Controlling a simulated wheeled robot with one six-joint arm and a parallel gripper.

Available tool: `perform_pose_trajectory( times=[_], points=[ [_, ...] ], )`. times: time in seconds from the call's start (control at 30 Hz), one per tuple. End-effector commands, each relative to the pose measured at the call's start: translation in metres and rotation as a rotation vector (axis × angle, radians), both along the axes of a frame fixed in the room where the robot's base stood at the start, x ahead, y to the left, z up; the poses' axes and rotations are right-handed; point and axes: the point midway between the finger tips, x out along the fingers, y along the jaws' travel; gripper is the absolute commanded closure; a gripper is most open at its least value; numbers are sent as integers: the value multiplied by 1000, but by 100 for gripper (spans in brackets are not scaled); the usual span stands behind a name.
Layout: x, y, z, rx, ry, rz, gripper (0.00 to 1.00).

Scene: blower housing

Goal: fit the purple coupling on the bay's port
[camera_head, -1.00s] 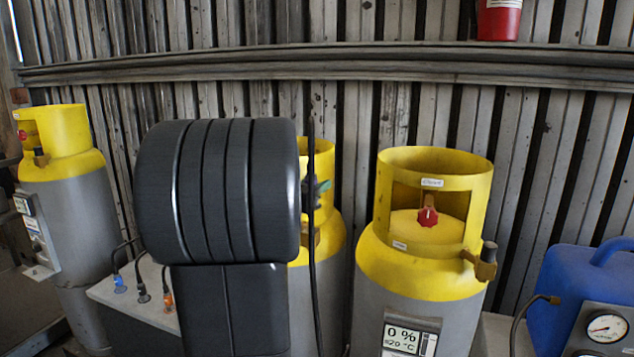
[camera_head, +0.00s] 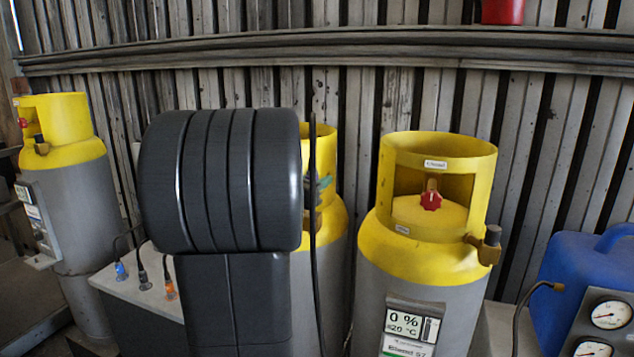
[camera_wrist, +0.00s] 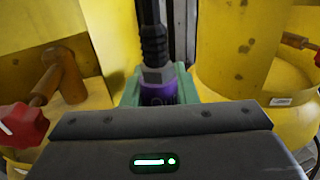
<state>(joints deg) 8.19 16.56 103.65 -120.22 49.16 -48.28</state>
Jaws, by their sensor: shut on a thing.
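The purple coupling (camera_wrist: 158,93) sits between the teal fingers of my gripper (camera_wrist: 158,98) in the wrist view. A grey collar and a ribbed black hose rise from its top. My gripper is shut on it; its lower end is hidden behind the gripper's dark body. In the head view only a small teal part, likely of my gripper (camera_head: 325,184), shows beside the black hose (camera_head: 312,235), near the middle yellow-topped cylinder (camera_head: 331,238). My dark arm hides much of that cylinder. I cannot make out the port beneath the coupling.
A yellow-collared cylinder (camera_head: 425,240) with a red knob and a brass side valve (camera_head: 487,245) stands right, its display reading 0 %. Another cylinder (camera_head: 66,190) stands left. A bench (camera_head: 125,283) holds blue, black and orange connectors. A blue unit (camera_head: 580,268) with gauges stands far right.

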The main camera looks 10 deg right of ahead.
Motion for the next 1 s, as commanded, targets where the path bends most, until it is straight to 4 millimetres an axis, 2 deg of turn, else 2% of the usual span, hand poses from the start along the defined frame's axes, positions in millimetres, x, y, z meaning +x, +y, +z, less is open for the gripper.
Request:
perform_pose_trajectory(
  times=[1.0],
  points=[
    [0,0,-19,-1,-1,0,100]
  ],
)
